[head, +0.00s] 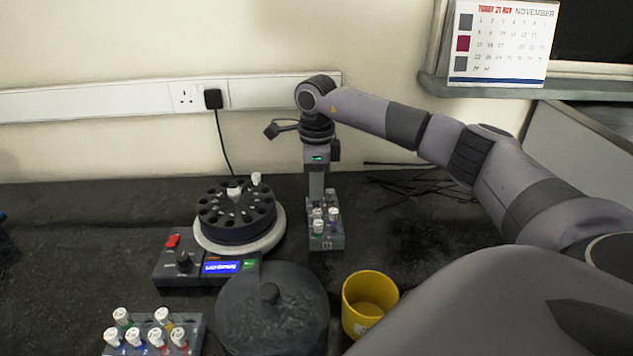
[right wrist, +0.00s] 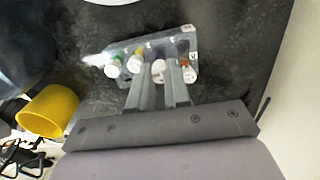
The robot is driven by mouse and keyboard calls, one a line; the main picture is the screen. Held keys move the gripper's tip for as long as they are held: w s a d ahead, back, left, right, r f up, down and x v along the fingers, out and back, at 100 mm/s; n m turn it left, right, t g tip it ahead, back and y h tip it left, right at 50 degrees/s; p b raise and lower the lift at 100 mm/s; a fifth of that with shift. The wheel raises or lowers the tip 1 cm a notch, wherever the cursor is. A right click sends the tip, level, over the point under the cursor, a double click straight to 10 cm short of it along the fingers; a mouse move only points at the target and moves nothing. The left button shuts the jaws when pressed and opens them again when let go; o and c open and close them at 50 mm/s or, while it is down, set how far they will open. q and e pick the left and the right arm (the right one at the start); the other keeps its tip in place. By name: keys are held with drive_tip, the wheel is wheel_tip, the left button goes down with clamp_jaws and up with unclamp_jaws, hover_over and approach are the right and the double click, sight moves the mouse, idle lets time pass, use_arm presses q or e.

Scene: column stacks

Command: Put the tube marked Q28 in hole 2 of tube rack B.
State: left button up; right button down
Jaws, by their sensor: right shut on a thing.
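My right gripper (head: 316,198) points straight down over the small grey tube rack (head: 327,243) at the middle of the bench; the mark on the rack's front is too small to read surely. In the right wrist view, my right gripper (right wrist: 161,78) is shut on a white-capped tube (right wrist: 158,69) standing among other tubes at the rack (right wrist: 124,50). Whether its lower end is in a hole is hidden. I cannot read Q28 on any cap. My left gripper is out of view.
A centrifuge (head: 275,238) with a dark rotor holding white-capped tubes stands left of the rack. Its grey lid (head: 270,320) lies in front. A yellow cup (head: 369,305) stands front right. Another rack (head: 195,325) with several tubes is front left.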

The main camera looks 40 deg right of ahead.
idle(0.5)
drive_tip(key=shift+f, duration=0.45)
drive_tip(key=shift+f, duration=0.15)
idle(0.5)
drive_tip(key=shift+f+b, duration=0.55)
drive_tip(key=shift+f, duration=0.35)
drive_tip(key=c, duration=0.7)
unclamp_jaws()
drive_tip(key=shift+f, duration=0.1)
